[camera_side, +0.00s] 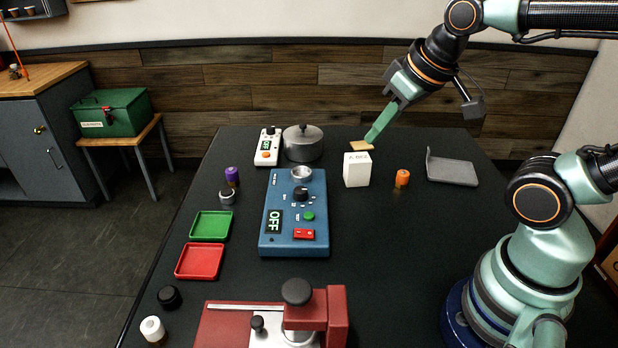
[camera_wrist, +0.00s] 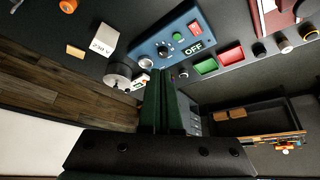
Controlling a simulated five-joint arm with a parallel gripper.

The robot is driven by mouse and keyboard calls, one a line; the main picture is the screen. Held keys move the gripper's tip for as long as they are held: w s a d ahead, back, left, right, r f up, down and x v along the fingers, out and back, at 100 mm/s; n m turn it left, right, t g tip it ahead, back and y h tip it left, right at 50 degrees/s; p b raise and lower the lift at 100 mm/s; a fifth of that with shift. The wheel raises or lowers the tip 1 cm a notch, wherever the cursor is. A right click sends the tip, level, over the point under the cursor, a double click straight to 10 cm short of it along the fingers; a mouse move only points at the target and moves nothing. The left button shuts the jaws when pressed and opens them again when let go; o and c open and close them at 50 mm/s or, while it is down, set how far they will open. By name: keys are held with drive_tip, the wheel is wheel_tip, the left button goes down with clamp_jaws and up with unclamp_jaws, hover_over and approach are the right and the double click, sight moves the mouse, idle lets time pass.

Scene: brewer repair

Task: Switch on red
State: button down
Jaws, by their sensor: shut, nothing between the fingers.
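The blue control box (camera_side: 272,240) stands in the middle of the dark table. It carries a display reading OFF (camera_side: 274,221), a red rocker switch (camera_side: 304,234), a green button (camera_side: 308,216) and a black knob (camera_side: 300,193). In the wrist view the blue box (camera_wrist: 150,48) and its red switch (camera_wrist: 194,27) lie beyond the fingertips. My gripper (camera_side: 369,141) is shut and empty, behind and right of the box, near the white block (camera_side: 357,171). Its green fingers also show side by side in the wrist view (camera_wrist: 164,74). It is well apart from the red switch.
A pot (camera_side: 303,146) and a white device (camera_side: 268,147) stand behind the box. Green (camera_side: 210,226) and red (camera_side: 199,262) trays lie left. A red machine (camera_side: 335,315) stands in front. An orange cylinder (camera_side: 402,178) and grey bracket (camera_side: 452,172) are right.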

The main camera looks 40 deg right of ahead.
drive_tip(key=m+g, duration=0.4)
drive_tip(key=m, duration=0.5)
hover_over(297, 231)
drive_tip(key=s+d, duration=0.1)
drive_tip(key=s, duration=0.1)
wheel_tip(297, 231, down, 6)
drive_tip(key=shift+w, duration=0.25)
drive_tip(key=shift+d+f, duration=0.1)
drive_tip(key=shift+d, duration=0.05)
drive_tip(key=f, duration=0.9)
drive_tip(key=w+a+f, duration=0.1)
drive_tip(key=f, duration=0.3)
drive_tip(key=shift+w+a+f, duration=0.1)
drive_tip(key=shift+f, duration=0.3)
drive_tip(key=shift+a+f, duration=0.1)
drive_tip(key=shift+f, duration=0.1)
